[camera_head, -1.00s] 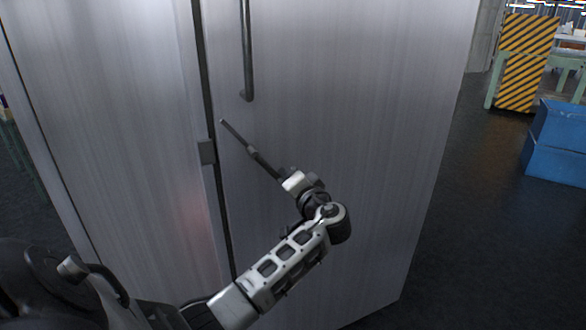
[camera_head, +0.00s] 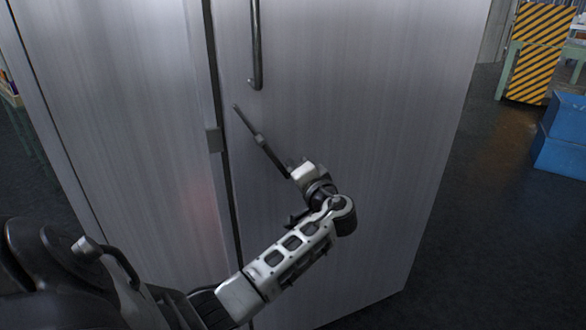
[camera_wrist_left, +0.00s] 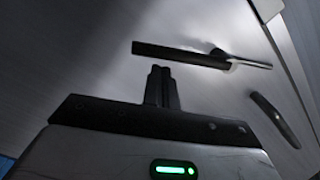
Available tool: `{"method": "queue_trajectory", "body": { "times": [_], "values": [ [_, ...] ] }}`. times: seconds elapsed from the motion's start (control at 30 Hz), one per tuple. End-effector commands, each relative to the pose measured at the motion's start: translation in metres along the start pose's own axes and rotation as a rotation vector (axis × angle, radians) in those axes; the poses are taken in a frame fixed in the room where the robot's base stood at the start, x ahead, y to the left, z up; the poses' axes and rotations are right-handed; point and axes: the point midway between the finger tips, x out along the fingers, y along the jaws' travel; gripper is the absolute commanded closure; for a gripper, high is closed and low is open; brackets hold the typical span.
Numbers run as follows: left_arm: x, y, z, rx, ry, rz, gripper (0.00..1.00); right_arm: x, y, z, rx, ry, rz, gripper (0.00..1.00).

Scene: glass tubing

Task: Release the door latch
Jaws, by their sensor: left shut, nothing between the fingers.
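A grey metal door (camera_head: 340,110) fills much of the head view. A slim dark latch lever (camera_head: 247,122) sits on it below the vertical handle, slanting from upper left to lower right. In the left wrist view the lever (camera_wrist_left: 172,51) lies across the middle, with a small pivot and a paler thin end at right. My left gripper (camera_head: 291,174) is at the lever's lower right end. Its fingers (camera_wrist_left: 162,72) are shut and empty, just beside the lever's thick end. I cannot tell whether they touch. My right gripper is not in view.
The vertical handle (camera_head: 256,50) hangs above the lever. A small block (camera_head: 213,140) sits on the door seam to its left. A striped yellow-black panel (camera_head: 532,55) and blue boxes (camera_head: 562,138) stand at right. The dark floor between them and the door is clear.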

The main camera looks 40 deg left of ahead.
Motion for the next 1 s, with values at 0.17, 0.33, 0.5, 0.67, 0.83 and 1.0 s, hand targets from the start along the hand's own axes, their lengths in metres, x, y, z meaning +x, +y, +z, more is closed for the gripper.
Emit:
{"method": "queue_trajectory", "body": {
  "times": [0.17,0.33,0.5,0.67,0.83,1.0],
  "values": [
    [-0.008,-0.008,-0.023,-0.006,-0.006,-0.003,1.00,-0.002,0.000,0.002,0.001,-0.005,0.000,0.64],
    [-0.048,-0.004,-0.022,-0.004,-0.005,0.000,1.00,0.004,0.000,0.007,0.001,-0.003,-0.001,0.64],
    [-0.082,-0.005,-0.022,-0.003,-0.005,-0.001,1.00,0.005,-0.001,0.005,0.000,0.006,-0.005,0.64],
    [-0.101,-0.006,-0.023,-0.002,-0.005,-0.003,1.00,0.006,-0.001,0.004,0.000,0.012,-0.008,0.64],
    [-0.108,-0.007,-0.023,-0.001,-0.007,-0.005,1.00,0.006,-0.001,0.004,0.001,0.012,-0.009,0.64],
    [-0.108,-0.008,-0.023,-0.001,-0.007,-0.005,1.00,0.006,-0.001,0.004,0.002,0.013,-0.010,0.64]
  ]
}}
